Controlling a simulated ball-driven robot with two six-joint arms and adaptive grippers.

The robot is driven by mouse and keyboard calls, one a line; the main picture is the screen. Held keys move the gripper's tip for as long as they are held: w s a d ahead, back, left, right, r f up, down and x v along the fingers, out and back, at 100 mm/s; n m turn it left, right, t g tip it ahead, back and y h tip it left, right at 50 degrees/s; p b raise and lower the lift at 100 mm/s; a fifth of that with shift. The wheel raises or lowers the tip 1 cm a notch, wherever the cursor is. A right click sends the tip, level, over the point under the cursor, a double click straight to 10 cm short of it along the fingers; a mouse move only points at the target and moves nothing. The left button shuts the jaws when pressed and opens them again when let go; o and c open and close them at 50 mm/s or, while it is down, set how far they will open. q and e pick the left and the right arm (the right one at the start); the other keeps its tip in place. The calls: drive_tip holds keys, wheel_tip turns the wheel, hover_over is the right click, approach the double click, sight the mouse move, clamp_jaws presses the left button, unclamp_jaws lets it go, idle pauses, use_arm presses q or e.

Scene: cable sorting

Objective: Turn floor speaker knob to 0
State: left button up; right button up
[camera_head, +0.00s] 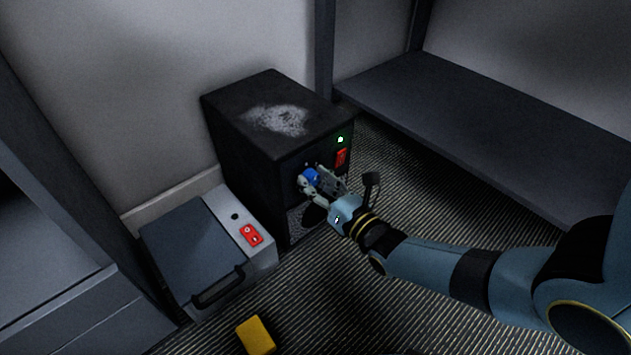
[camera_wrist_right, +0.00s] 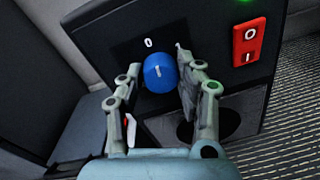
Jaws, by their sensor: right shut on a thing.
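The floor speaker (camera_head: 232,135) is a black box with a scuffed top, standing on the floor. Its blue round knob (camera_wrist_right: 160,73) is on the front panel, with a white mark pointing roughly upward and a white "0" printed above it and slightly left. In the head view the knob (camera_head: 311,175) is partly covered by my fingers. My right gripper (camera_wrist_right: 160,76) has one finger on each side of the knob and is shut on it; the gripper also shows in the head view (camera_head: 318,181). My left gripper is out of view.
A lit green lamp (camera_head: 340,139) and a red switch (camera_head: 341,158) sit beside the knob. A grey box with a dark lid (camera_head: 190,250) and red switch stands left of the speaker. A yellow block (camera_head: 256,336) lies in front. A dark shelf (camera_head: 480,125) is at right.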

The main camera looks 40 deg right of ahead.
drive_tip(key=shift+f+n, duration=0.1)
drive_tip(key=shift+n, duration=0.5)
drive_tip(key=o, duration=1.2)
drive_tip(key=shift+c, duration=0.2)
drive_tip(key=shift+s, duration=0.15)
drive_tip(key=s, duration=1.1)
drive_tip(key=shift+s+d, duration=0.15)
drive_tip(key=shift+s, duration=0.25)
